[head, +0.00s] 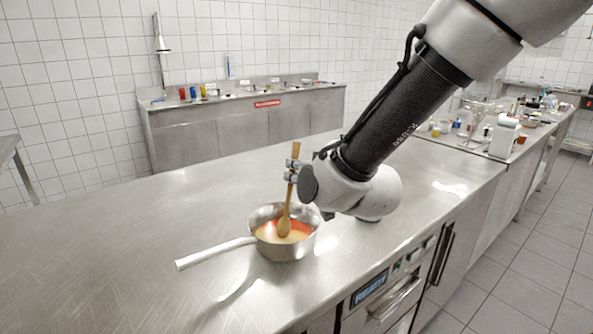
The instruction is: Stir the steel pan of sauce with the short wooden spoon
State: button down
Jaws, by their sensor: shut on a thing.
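The steel pan (288,249) stands on the steel counter, its long handle (215,253) pointing left and toward me. Inside it is orange-red and pale sauce (266,234). The short wooden spoon (290,190) is nearly upright, bowl end down in the pan at the sauce. My gripper (291,171) is shut on the spoon's handle above the pan, and the handle's top sticks up above the fingers. My arm comes in from the upper right and hides part of the gripper. How deep the spoon's bowl sits in the sauce is hard to tell.
The steel counter (130,235) is bare to the left of and behind the pan. The counter's front edge, with a control panel (369,289), lies close on the right. A sink unit (240,120) stands along the back wall. A cluttered side table (500,140) stands at the right.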

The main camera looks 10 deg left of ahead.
notch_tip(320, 180, up, 7)
jog(key=w, duration=0.2)
jog(key=shift+w+d+f, duration=0.2)
jog(key=shift+w+d, duration=0.05)
jog(key=shift+w, duration=0.15)
dwell(0.4)
jog(key=shift+r, duration=0.1)
dwell(0.7)
jog(key=shift+r, duration=2.4)
